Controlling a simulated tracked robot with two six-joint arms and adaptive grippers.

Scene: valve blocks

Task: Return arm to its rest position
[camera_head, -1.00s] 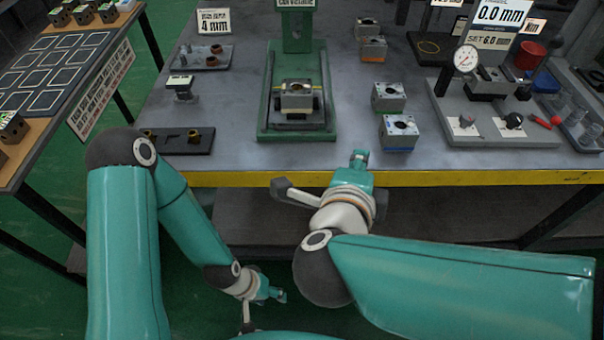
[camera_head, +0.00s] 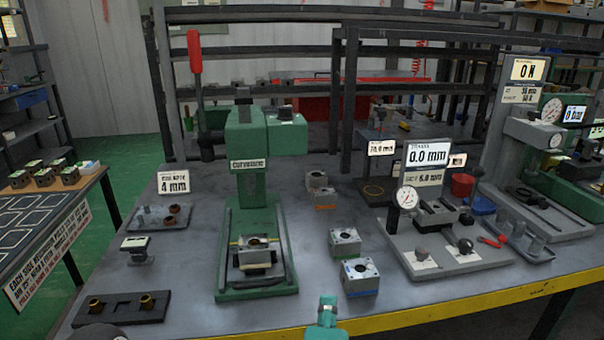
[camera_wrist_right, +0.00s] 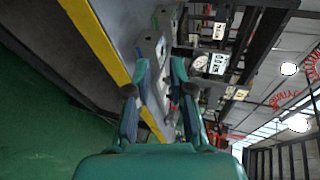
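My right gripper (camera_head: 327,315) shows at the bottom edge of the head view, near the yellow front edge of the workbench (camera_head: 420,318). In the right wrist view my right gripper (camera_wrist_right: 160,72) has its two fingers apart with nothing held between them. Beyond the fingers, the bench edge and grey blocks appear tilted. The rest of the right arm is below the head view. My left gripper is out of view; only a dark rounded part of my own arm shows at the bottom left.
A green press (camera_head: 245,150) stands on the bench with a valve block (camera_head: 256,252) in it. Two more blocks (camera_head: 345,242) (camera_head: 360,276) sit to its right. A gauge stand (camera_head: 450,255) is farther right. A dark tray (camera_head: 122,312) lies at the front left.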

